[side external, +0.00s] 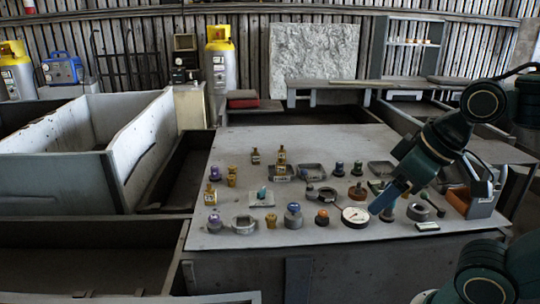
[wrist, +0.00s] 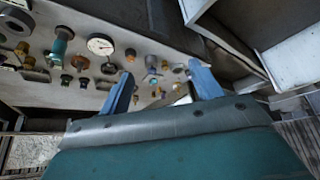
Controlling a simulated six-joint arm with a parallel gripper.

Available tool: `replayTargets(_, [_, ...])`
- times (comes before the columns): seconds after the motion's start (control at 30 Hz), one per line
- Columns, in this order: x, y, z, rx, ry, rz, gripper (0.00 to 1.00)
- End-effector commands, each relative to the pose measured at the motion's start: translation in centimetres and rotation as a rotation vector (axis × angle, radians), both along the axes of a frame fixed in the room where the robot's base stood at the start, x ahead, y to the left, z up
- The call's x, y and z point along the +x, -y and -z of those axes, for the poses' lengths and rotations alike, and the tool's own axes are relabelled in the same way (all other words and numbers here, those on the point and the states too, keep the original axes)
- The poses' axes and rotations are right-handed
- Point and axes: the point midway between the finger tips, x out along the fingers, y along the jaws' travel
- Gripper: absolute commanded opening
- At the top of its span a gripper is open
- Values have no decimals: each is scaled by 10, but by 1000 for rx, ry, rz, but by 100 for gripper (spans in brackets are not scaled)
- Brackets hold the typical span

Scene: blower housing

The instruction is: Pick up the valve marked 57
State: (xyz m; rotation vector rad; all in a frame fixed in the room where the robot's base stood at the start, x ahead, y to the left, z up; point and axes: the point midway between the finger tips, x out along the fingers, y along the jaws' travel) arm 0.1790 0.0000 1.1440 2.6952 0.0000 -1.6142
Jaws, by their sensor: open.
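Several small brass valves stand on the grey table in the side external view. One brass valve (side external: 281,156) is by a labelled grey tray (side external: 282,176). Another brass valve (side external: 255,157) stands left of it, and one (side external: 211,196) is near the table's left edge. I cannot read a 57 on any of them, so I cannot tell which is marked so. My gripper (side external: 386,203) is over the right part of the table, right of a white dial gauge (side external: 355,216). In the wrist view, my gripper (wrist: 162,74) is open, with nothing between its blue fingers.
An orange-and-grey holder (side external: 470,198) stands at the right edge. A large open bin (side external: 140,140) is left. The table's back strip is mostly clear.

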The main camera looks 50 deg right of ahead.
Motion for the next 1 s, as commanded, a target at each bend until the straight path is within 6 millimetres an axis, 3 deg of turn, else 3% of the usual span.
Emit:
replayTargets(0.27, [2,0,-2,1,0,3,64])
replayTargets(0.47, [20,3,-13,4,1,23,64])
replayTargets(0.67, [59,12,-33,13,6,65,64])
replayTargets(1.0, [148,43,-60,32,18,154,64])
